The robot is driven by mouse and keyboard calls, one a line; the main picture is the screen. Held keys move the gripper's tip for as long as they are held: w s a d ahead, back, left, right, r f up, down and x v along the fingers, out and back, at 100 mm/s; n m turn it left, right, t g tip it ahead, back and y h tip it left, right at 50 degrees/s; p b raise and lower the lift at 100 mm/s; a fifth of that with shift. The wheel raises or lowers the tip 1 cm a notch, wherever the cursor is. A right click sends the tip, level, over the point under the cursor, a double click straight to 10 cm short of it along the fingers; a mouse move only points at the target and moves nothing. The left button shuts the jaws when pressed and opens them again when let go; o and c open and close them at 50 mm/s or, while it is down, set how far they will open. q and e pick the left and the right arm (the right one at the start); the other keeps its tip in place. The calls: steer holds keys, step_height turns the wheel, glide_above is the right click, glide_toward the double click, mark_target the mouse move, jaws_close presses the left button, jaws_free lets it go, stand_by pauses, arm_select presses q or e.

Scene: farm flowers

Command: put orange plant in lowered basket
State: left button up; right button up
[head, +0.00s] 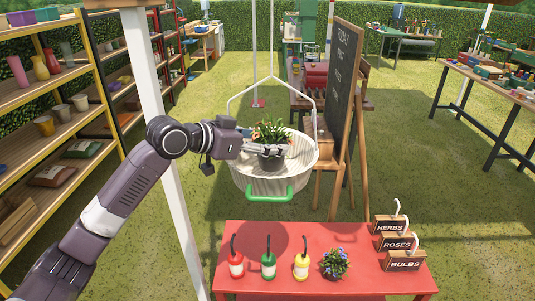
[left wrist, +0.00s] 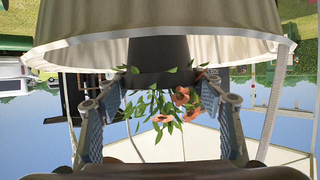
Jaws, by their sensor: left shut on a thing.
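The orange plant (head: 270,132) has orange flowers and green leaves in a dark pot. My left gripper (head: 272,152) is shut on the pot, and the plant stands upright. In the upside-down left wrist view, the fingers (left wrist: 162,85) lie on both sides of the pot (left wrist: 158,55). The basket (head: 262,184) is cream, round and hung on white lines, with a green handle at its front. The pot is within the basket's opening, and its base is hidden behind the near rim (left wrist: 75,45) in the wrist view. I cannot tell whether it touches the floor. My right gripper is not in view.
A red table (head: 290,262) in front holds several bottles, a blue-flowered plant (head: 335,263) and wooden signs (head: 404,262). A chalkboard (head: 338,85) on an easel stands just right of the basket. A white post (head: 158,110) and shelves (head: 60,117) are at left.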

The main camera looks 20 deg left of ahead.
mark_target(233, 163)
arm_select(q)
step_height(233, 163, down, 4)
steer(key=shift+r, duration=0.15)
steer(key=shift+f, duration=0.2)
steer(key=shift+f, duration=0.15)
steer(key=o, duration=1.1)
steer(key=b+v, duration=0.3)
steer(key=v, duration=0.8)
steer(key=shift+a, duration=0.1)
steer(key=shift+s+a+r, duration=0.2)
steer(key=shift+s+r, duration=0.1)
steer(key=shift+s, duration=0.15)
